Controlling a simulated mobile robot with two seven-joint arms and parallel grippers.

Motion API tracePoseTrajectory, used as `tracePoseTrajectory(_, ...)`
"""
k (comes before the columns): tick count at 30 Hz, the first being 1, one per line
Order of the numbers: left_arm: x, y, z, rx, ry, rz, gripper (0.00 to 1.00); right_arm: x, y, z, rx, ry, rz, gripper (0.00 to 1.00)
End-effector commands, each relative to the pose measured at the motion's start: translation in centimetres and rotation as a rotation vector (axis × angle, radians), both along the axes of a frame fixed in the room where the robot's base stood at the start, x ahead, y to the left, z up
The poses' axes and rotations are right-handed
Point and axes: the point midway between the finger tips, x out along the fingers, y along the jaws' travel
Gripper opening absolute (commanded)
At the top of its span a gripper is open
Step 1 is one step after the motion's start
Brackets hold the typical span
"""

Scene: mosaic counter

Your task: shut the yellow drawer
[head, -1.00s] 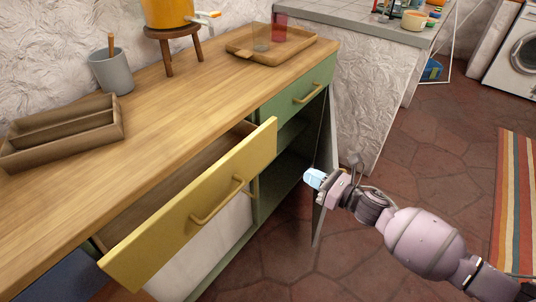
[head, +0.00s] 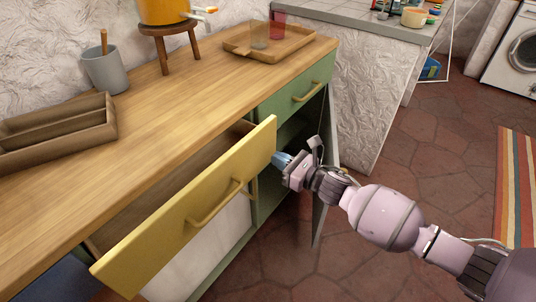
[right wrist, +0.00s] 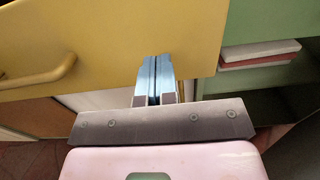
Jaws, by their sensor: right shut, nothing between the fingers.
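The yellow drawer (head: 190,218) stands pulled out from the counter, its front well clear of the cabinet and part of its inside showing. Its bar handle (head: 216,203) is on the front face; it also shows in the right wrist view (right wrist: 45,76). My right gripper (head: 277,158) is shut and empty at the right end of the drawer front. In the right wrist view its blue fingertips (right wrist: 154,62) lie over the lower right part of the yellow face. I cannot tell whether they touch it. My left gripper is not in view.
A green drawer (head: 300,90) sits flush to the right, above an open compartment (head: 270,190). The wooden countertop (head: 170,115) bears a divided tray (head: 60,130), a grey pot (head: 107,72), a stool (head: 165,45) and a flat tray (head: 235,42). The tiled floor (head: 370,255) in front is clear.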

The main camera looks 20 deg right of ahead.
Motion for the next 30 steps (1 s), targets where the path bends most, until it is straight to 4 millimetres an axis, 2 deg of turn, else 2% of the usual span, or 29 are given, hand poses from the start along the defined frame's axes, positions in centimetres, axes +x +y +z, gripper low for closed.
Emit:
tracePoseTrajectory(7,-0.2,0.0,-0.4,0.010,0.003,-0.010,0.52,2.3,1.7,-0.2,0.002,0.003,0.001,0.00)
tracePoseTrajectory(13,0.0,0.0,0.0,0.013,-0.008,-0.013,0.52,2.9,2.1,-0.1,0.000,0.002,-0.001,0.00)
tracePoseTrajectory(25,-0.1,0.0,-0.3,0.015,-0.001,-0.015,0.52,3.2,2.3,-0.1,0.001,0.001,0.000,0.00)
tracePoseTrajectory(30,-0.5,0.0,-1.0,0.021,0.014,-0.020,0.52,4.8,3.6,-0.4,0.001,0.003,0.001,0.00)
